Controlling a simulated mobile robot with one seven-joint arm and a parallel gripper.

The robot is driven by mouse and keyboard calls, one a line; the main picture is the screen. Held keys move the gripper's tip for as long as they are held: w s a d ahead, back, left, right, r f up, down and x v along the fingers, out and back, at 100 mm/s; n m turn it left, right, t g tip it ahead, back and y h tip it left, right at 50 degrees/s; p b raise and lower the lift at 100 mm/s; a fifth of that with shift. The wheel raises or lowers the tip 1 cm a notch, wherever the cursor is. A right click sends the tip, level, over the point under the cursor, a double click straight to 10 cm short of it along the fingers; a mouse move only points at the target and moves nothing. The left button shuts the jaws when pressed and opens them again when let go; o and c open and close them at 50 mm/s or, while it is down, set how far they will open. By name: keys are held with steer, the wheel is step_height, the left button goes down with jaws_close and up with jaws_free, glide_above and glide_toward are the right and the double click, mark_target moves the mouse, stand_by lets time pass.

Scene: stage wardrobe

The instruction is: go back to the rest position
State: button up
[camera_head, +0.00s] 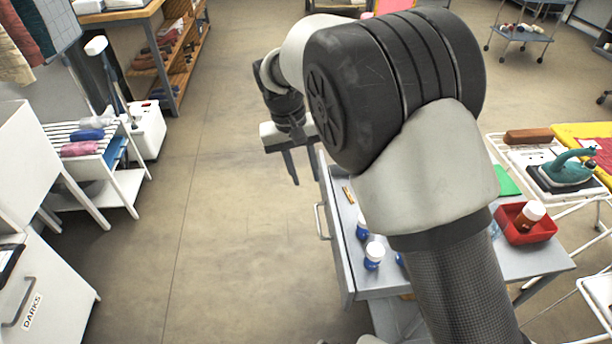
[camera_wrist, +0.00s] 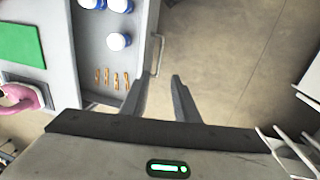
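My gripper (camera_head: 290,168) hangs over the floor, just left of an open grey drawer (camera_head: 344,262). In the wrist view my gripper (camera_wrist: 160,92) has its two fingers apart with only floor and the drawer's edge behind them, so it is open and empty. The drawer (camera_wrist: 92,62) also shows in the wrist view, with blue-and-white bottles (camera_wrist: 118,41) and several small brown pieces (camera_wrist: 112,78) inside. My arm hides part of the drawer and the table in the head view.
A teal iron (camera_head: 566,168) sits farther right. A rack with rolled cloths (camera_head: 80,148) and a white cabinet (camera_head: 40,305) stand at left. The floor between is clear.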

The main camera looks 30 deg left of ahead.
stand_by(0.4)
steer(key=w+d+r+m+y, duration=0.1)
steer(key=d+r+m, duration=0.1)
steer(key=d+r, duration=0.75)
steer(key=w+d+r+m+y, duration=0.1)
steer(key=w+d+r+m, duration=0.1)
steer(key=d+r, duration=0.8)
steer(key=s+d+m+t, duration=0.2)
steer(key=s+d, duration=0.6)
steer(key=d, duration=0.4)
steer(key=s+d+m+t, duration=0.2)
steer(key=s+d, duration=0.7)
steer(key=d, duration=0.3)
step_height(320, 180, up, 13)
steer(key=p, duration=1.4)
steer(key=shift+w+r, duration=0.15)
steer(key=shift+w, duration=0.2)
steer(key=shift+a, duration=0.1)
